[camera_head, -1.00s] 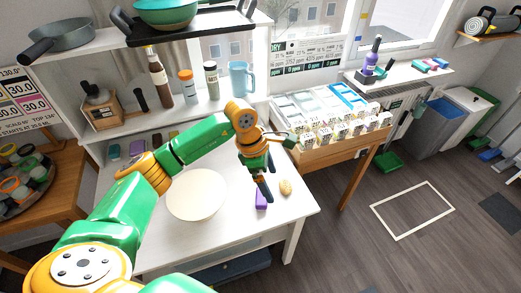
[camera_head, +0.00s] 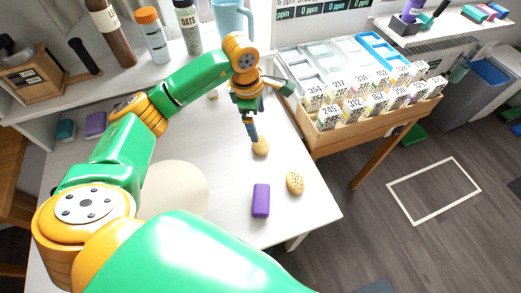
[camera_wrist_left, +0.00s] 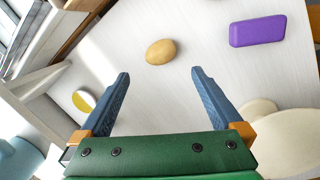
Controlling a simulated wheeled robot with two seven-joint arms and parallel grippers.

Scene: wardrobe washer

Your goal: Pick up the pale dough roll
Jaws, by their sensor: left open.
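The pale dough roll (camera_head: 260,147) is a small tan oval lying on the white table. My left gripper (camera_head: 253,132) is just above and behind it in the head view, and its fingers hide part of the roll's top edge. In the left wrist view the whole roll (camera_wrist_left: 160,52) lies just beyond the fingertips, centred between the two open blue fingers (camera_wrist_left: 160,73). The fingers hold nothing. Whether they are level with the roll cannot be told. My right gripper is not in view.
A purple block (camera_head: 261,200) and a speckled oval roll (camera_head: 295,183) lie nearby on the white table (camera_head: 235,228). A round cream plate (camera_head: 185,190) is to the left. A wooden crate of numbered boxes (camera_head: 340,139) stands at the right. The wrist view shows a white-and-yellow round thing (camera_wrist_left: 84,101).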

